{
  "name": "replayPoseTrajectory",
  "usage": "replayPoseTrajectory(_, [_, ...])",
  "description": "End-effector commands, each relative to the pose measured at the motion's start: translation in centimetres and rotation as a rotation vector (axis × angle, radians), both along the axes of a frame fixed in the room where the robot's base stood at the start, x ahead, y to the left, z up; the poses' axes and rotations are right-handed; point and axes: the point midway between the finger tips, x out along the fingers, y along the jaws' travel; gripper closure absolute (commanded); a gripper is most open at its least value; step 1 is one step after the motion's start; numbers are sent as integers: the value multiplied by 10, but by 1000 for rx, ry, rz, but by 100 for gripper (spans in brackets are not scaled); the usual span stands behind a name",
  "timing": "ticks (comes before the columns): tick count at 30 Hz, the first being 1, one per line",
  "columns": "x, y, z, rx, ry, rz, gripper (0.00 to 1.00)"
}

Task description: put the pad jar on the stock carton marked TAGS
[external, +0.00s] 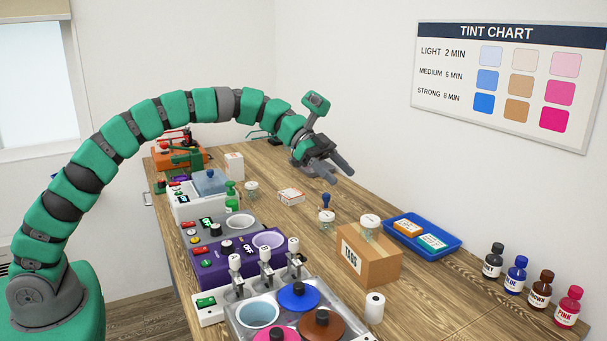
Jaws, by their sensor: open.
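The brown stock carton marked TAGS (379,272) stands on the wooden bench, right of the purple unit. A clear jar with a pale round lid (370,221) appears to stand upright on top of it. Two similar small jars stand on the bench: one (326,216) left of the carton near a blue-handled stamp, one (251,187) further back. The lid lettering is too small to read, so I cannot tell which is the pad jar. My gripper (342,171) is open and empty, in the air above the bench, behind and above the carton and apart from the jars.
A blue tray (457,244) with small boxes lies right of the carton. Several bottles (516,277) line the right edge. A white roll (374,307) and tint pots (298,295) stand in front. A small box (290,196) lies on the bench among clear wood.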

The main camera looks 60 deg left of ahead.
Motion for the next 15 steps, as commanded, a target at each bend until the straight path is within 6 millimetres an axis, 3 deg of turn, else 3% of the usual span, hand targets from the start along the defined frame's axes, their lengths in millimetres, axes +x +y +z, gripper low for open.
replayPoseTrajectory(1, [-7,2,21,13,5,35,35])
replayPoseTrajectory(15, [-79,40,151,99,43,437,35])
